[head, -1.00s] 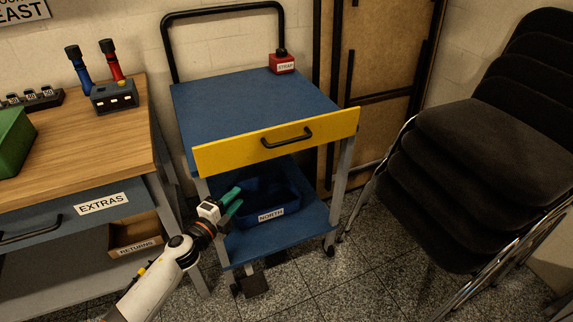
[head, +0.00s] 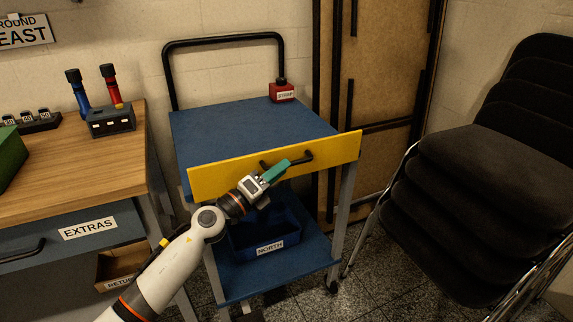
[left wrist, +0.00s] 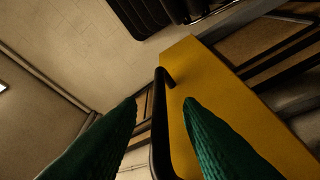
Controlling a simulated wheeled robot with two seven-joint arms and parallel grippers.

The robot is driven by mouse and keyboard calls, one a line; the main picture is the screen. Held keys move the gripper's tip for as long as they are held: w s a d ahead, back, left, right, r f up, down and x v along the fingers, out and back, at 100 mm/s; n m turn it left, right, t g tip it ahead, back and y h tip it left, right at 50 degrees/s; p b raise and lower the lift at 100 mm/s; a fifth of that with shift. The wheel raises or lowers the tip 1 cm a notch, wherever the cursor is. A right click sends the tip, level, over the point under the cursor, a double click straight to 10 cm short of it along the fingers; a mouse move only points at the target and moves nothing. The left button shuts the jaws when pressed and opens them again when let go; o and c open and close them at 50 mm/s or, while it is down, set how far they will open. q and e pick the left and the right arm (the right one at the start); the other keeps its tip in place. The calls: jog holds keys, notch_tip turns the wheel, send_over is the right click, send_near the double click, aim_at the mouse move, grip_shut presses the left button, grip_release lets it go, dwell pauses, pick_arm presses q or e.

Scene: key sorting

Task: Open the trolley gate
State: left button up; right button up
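The blue trolley (head: 240,125) has a yellow gate (head: 336,149) across its front, upright and shut against the top. A black bar handle (head: 308,156) is on the gate's face; its left part is partly hidden by my gripper. My left gripper (head: 279,169) with green fingers is at the handle, in front of the gate. In the left wrist view the fingers (left wrist: 161,103) are apart, with the black handle (left wrist: 158,125) between them and the yellow gate (left wrist: 225,95) behind. I see no clear grip on the bar. My right gripper is not in view.
A blue NORTH bin (head: 284,243) sits on the trolley's lower shelf, and a red STRAP item (head: 282,93) on its top. A wooden-topped bench (head: 90,165) stands at left. Stacked black chairs (head: 480,170) stand at right. Floor shows between trolley and chairs.

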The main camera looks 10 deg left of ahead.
pick_arm(q)
jog(key=shift+x, duration=1.55)
jog(key=shift+c, duration=0.2)
grip_shut()
jog(key=shift+f, duration=0.1)
